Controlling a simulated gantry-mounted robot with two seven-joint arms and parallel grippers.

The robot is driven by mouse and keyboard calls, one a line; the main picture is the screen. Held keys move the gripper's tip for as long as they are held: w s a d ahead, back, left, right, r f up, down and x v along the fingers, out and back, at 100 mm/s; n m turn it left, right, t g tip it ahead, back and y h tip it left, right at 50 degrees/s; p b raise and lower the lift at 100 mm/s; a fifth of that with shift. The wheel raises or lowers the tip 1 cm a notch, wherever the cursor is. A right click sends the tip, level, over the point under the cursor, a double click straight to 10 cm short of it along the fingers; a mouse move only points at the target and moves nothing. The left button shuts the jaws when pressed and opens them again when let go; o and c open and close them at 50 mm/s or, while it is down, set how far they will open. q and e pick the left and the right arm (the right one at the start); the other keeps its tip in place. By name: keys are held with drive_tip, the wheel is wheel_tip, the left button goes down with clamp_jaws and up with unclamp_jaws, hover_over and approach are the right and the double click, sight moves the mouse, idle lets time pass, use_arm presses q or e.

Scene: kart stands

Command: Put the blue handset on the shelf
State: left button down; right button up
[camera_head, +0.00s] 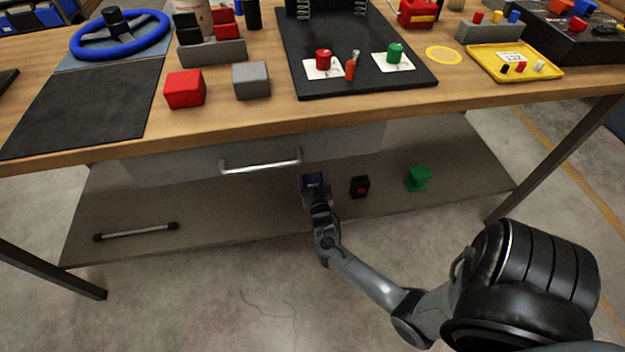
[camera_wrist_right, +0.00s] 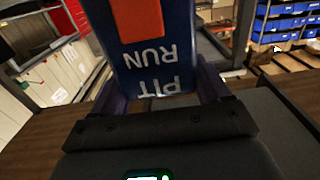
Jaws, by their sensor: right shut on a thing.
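The blue handset (camera_wrist_right: 152,65) fills the top middle of the right wrist view. It has an orange patch and upside-down white lettering that reads "PIT RUN". My right gripper (camera_wrist_right: 158,88) is shut on it, with one finger on each side. In the head view my right gripper (camera_head: 314,182) reaches in under the tabletop, over the lower shelf (camera_head: 230,212). Only a small dark blue part of the handset shows there, so I cannot tell if it touches the shelf. My left gripper is not in view.
On the shelf, a black and red block (camera_head: 360,186) and a green object (camera_head: 418,178) stand right of my gripper. A bar with black ends (camera_head: 136,231) lies at the left. A drawer (camera_head: 190,165) with a metal handle hangs above. The shelf's middle left is clear.

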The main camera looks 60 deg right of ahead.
drive_tip(key=shift+f, duration=0.15)
drive_tip(key=o, duration=1.6)
